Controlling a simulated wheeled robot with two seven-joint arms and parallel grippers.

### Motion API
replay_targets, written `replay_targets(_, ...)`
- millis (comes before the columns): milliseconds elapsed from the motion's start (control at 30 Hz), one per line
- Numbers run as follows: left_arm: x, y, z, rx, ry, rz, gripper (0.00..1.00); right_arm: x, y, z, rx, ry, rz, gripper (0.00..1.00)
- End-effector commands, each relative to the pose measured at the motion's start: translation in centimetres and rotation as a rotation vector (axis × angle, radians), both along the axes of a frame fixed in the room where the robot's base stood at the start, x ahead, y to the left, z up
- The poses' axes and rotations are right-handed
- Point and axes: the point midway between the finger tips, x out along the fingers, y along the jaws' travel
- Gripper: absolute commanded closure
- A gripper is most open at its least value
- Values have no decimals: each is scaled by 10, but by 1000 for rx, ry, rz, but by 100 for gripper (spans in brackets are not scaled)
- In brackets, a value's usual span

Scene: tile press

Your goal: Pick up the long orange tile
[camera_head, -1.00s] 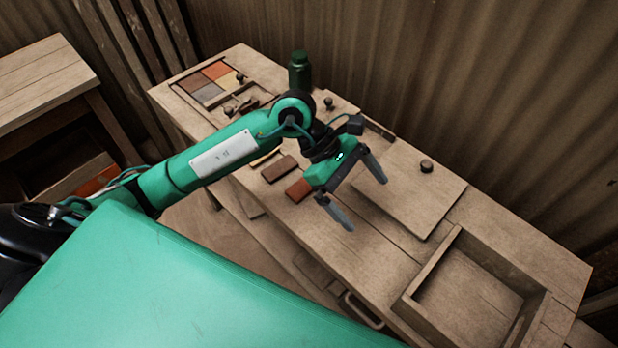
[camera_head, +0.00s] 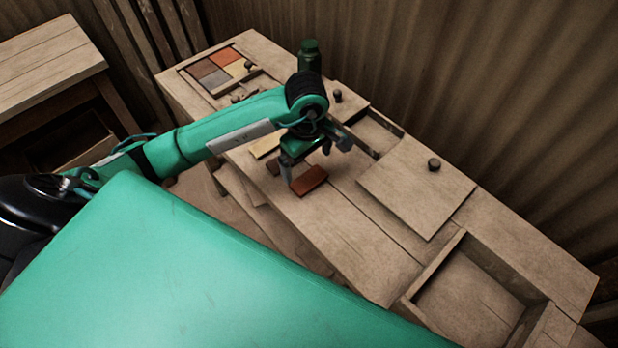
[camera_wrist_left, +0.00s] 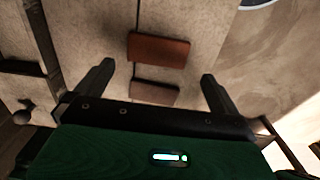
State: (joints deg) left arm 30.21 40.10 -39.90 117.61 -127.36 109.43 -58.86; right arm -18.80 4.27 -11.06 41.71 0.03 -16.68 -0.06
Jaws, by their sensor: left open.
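The long orange tile (camera_head: 310,181) lies flat on the wooden bench in the head view. I take the redder, upper tile (camera_wrist_left: 158,50) in the left wrist view to be the same one. A darker brown tile (camera_head: 272,167) lies beside it, partly hidden by my gripper, and shows lower in the wrist view (camera_wrist_left: 155,93). My left gripper (camera_head: 308,166) points down over the tiles, open and empty. In the wrist view its fingertips (camera_wrist_left: 158,70) stand apart on either side of the tiles. My right gripper is not in view.
A pale yellow tile (camera_head: 265,147) lies behind the gripper. A flat panel (camera_head: 400,205) with a knob (camera_head: 434,164) and an open wooden box (camera_head: 455,248) lie to the right.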

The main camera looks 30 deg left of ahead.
Motion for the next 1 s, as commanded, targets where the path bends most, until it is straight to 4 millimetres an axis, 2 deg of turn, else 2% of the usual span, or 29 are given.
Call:
replay_targets(133, 0, 0, -11, 0, 1, -1, 0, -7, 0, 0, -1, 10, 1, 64)
replay_targets(267, 0, -1, -18, -2, 2, 0, 0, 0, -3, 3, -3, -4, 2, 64)
replay_targets(400, 1, -3, -34, -1, 5, 1, 0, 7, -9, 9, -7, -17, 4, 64)
replay_targets(600, 2, -2, -59, -2, 2, 0, 0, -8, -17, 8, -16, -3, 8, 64)
replay_targets(767, 3, -2, -65, 0, 0, 0, 0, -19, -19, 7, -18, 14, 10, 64)
replay_targets(900, 3, -2, -64, 0, -1, -1, 0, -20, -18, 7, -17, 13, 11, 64)
replay_targets(1000, 3, -2, -64, 0, -1, -1, 20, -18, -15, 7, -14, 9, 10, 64)
